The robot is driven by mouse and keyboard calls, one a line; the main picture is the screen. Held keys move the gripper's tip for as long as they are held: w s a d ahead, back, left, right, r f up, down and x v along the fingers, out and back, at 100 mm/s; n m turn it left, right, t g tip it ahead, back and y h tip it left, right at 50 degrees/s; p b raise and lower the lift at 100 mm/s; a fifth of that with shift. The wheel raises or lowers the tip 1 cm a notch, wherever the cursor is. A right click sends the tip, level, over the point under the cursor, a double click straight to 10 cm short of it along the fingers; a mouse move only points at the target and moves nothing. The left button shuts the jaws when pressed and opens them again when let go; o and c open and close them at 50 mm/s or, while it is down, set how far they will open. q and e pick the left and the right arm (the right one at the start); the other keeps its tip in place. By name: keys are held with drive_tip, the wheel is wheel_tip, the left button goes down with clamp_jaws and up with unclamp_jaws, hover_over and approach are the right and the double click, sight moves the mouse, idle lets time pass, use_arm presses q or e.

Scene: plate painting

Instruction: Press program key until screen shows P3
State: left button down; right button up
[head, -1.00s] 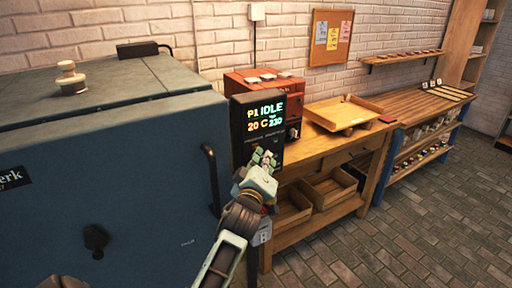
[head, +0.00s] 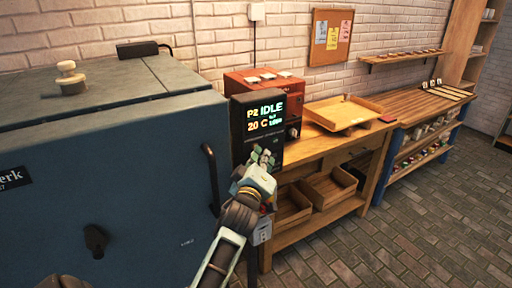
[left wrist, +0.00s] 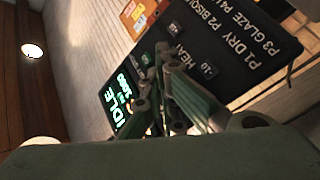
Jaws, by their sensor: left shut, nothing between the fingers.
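The black control panel (head: 246,131) stands at the right side of the blue kiln. Its screen (head: 265,116) reads P2, IDLE and 20 C in the head view. The screen (left wrist: 118,103) also shows in the left wrist view, turned on its side. Printed text on the panel (left wrist: 237,40) lists P1 DRY, P2 BISQ and P3 GLAZE. My left gripper (head: 264,157) is shut and empty, at the panel's lower part just below the screen. The program key is hidden behind the fingers, and I cannot tell if they touch it. My right gripper is not in view.
The blue kiln (head: 140,150) fills the left, with a dark handle (head: 211,178) close to my left arm. A wooden workbench (head: 330,148) with a wooden tray (head: 343,113) stands right of the panel. A red box (head: 240,83) sits behind the panel. The brick floor at right is clear.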

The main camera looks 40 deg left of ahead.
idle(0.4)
use_arm(q)
drive_tip(key=shift+s+d, duration=0.35)
drive_tip(key=shift+d, duration=0.3)
idle(0.4)
drive_tip(key=shift+w+a+p, duration=0.2)
drive_tip(key=shift+a+p, duration=0.1)
drive_tip(key=shift+a, duration=0.1)
drive_tip(key=shift+w+a, duration=0.15)
drive_tip(key=shift+a, duration=0.2)
idle(0.6)
drive_tip(key=shift+d, duration=0.15)
drive_tip(key=shift+s+d, duration=0.35)
drive_tip(key=shift+d, duration=0.25)
